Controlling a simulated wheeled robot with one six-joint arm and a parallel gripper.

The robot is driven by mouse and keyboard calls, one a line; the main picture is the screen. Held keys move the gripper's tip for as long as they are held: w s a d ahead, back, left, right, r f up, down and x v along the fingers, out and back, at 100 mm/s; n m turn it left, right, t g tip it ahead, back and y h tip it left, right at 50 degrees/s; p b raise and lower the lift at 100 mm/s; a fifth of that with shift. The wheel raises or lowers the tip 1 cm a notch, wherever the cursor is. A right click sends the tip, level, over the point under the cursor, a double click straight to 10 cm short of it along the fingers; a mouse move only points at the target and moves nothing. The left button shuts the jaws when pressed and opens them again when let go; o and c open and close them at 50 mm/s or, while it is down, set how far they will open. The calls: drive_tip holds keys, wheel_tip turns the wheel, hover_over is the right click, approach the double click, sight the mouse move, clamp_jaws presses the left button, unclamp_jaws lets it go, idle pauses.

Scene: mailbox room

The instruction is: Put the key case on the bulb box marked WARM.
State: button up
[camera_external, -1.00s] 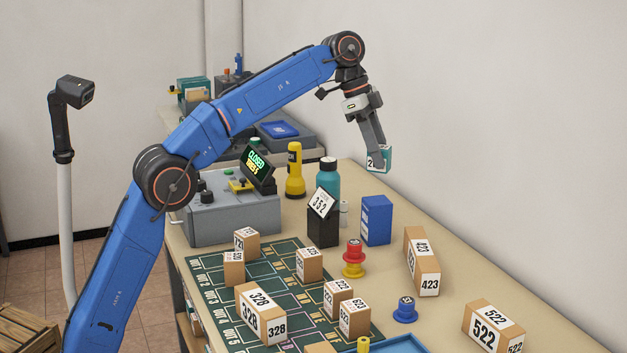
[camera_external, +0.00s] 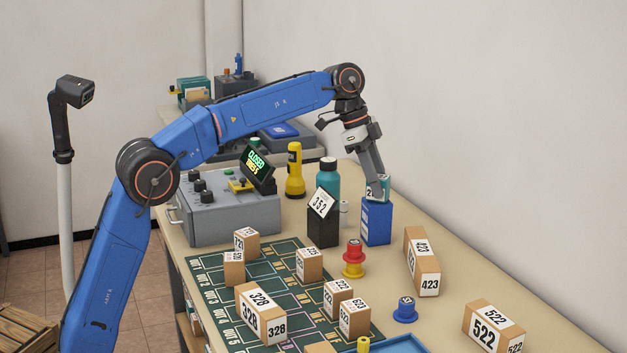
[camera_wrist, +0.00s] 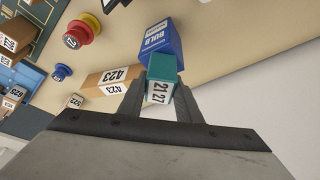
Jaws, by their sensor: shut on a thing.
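My gripper (camera_external: 377,188) points down and is shut on a teal case with a white number label, which I take as the key case (camera_external: 384,187). In the wrist view the case (camera_wrist: 164,68) sits between the fingers (camera_wrist: 161,102), with "2127" on its label. The blue bulb box (camera_external: 376,224) stands upright on the table directly below the case. In the wrist view the box (camera_wrist: 158,36) shows "BULB"; its smaller marking is too small to read. The case is at the box's top; I cannot tell whether they touch.
A black stand with a 352 card (camera_external: 322,228) and a teal bottle (camera_external: 328,179) are left of the box. A 423 carton (camera_external: 421,262) stands at the right, and red and yellow spools (camera_external: 353,259) in front. Bare table lies between box and wall.

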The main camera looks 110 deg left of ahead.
drive_tip(key=o, duration=1.1)
drive_tip(key=shift+f, duration=0.1)
drive_tip(key=v, duration=1.2)
